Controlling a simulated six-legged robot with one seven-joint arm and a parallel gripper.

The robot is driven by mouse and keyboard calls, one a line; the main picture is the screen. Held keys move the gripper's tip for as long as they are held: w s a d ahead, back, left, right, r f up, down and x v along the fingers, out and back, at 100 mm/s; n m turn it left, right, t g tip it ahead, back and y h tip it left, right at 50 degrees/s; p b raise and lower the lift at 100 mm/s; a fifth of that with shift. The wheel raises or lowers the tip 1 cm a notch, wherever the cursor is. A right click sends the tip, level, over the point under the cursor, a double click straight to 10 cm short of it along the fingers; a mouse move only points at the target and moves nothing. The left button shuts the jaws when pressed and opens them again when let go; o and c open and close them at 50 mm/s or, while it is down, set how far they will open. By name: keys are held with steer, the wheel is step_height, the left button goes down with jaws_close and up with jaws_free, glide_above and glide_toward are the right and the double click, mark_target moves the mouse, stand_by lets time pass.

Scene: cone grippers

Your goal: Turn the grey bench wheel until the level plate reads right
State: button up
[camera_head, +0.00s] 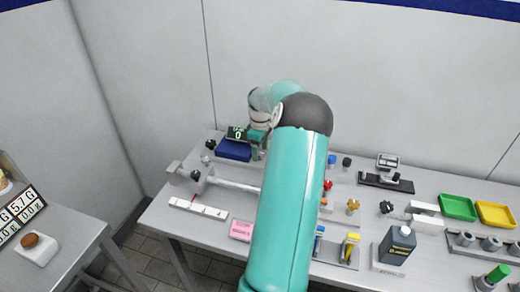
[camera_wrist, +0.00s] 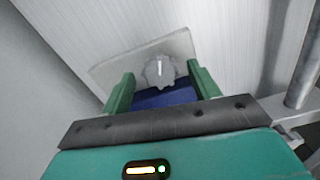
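A grey scalloped wheel (camera_wrist: 159,71) with a white mark sits on a pale grey plate (camera_wrist: 112,72) in the wrist view. My gripper (camera_wrist: 162,82) is open; its two green fingers stand apart on either side below the wheel, and I cannot tell whether they touch anything. In the head view my gripper (camera_head: 256,145) is at the bench's back left, beside a blue box (camera_head: 233,150). I cannot make out the wheel there. A small black display (camera_head: 237,132) shows green characters, apparently a 0. I cannot tell which thing is the level plate.
A metal rod (camera_head: 235,185) and a white strip (camera_head: 198,208) with a red pointer lie near the left front. A black bottle (camera_head: 397,245), a green tray (camera_head: 458,207) and a yellow tray (camera_head: 495,215) stand right. My arm hides the bench's middle. A wall stands behind.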

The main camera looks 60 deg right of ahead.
mark_target(260, 152)
step_height(260, 152, up, 14)
stand_by(0.6)
steer(key=shift+w+f, duration=0.1)
stand_by(0.4)
steer(key=w+a+r+h, duration=0.1)
steer(key=w+a+r, duration=0.25)
steer(key=a, duration=0.35)
steer(key=w+a+r, duration=0.2)
steer(key=w+a, duration=0.2)
steer(key=a, duration=0.3)
steer(key=w+a+r+h, duration=0.15)
steer(key=w+a, duration=0.25)
steer(key=a, duration=0.4)
steer(key=a+r+t, duration=0.1)
steer(key=a+r, duration=0.1)
steer(key=a, duration=0.7)
steer(key=a+r+t, duration=0.1)
steer(key=a+r, duration=0.1)
steer(key=a, duration=0.6)
steer(key=s+a+f+t+y, duration=0.1)
steer(key=s+a+f, duration=0.1)
steer(key=s+a, duration=0.4)
steer(key=s+a+f+t+y, duration=0.1)
steer(key=s+a, duration=0.5)
steer(key=a, duration=0.7)
steer(key=shift+s+f+t, duration=0.3)
steer(key=shift+f+t, duration=0.5)
steer(key=shift+f, duration=0.15)
